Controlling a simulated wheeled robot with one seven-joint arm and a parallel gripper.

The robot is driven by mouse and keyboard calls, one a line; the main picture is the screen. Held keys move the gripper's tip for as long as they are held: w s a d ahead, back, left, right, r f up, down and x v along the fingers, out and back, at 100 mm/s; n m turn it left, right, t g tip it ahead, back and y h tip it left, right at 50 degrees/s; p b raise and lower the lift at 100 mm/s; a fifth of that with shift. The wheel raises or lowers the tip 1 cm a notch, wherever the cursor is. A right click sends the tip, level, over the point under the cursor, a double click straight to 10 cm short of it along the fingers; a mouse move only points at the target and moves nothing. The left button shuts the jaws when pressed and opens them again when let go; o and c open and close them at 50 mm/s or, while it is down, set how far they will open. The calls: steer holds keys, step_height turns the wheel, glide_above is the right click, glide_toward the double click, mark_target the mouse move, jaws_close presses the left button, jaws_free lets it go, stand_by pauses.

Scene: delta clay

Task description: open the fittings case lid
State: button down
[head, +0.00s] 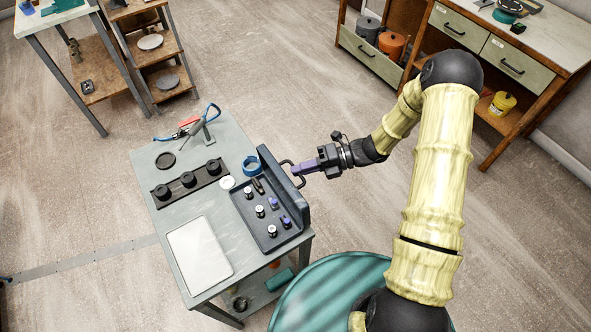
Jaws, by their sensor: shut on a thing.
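The fittings case (244,208) is a dark grey shallow box on the small grey table. Its lid (285,195) stands raised along the case's right side, so the inside shows. Several small silver, black and purple fittings (260,211) stand inside. A dark handle (297,185) sticks out from the lid's outer face. My gripper (306,168) reaches in from the right with purple fingers, shut on this handle. The exact contact is small and partly hidden by the fingers.
The grey table (240,277) also holds a blue tape roll (250,166), a dark block with black knobs (189,180), a pale tray (199,255) and a stand with a red-and-blue tool (187,128). A teal ribbed round surface (325,290) is near the front.

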steer(key=shift+s+a, duration=0.15)
steer(key=c, duration=1.5)
jaws_free()
steer(key=shift+c, duration=0.2)
steer(key=b+v, duration=0.4)
steer(key=v, duration=1.3)
steer(key=shift+r, duration=0.3)
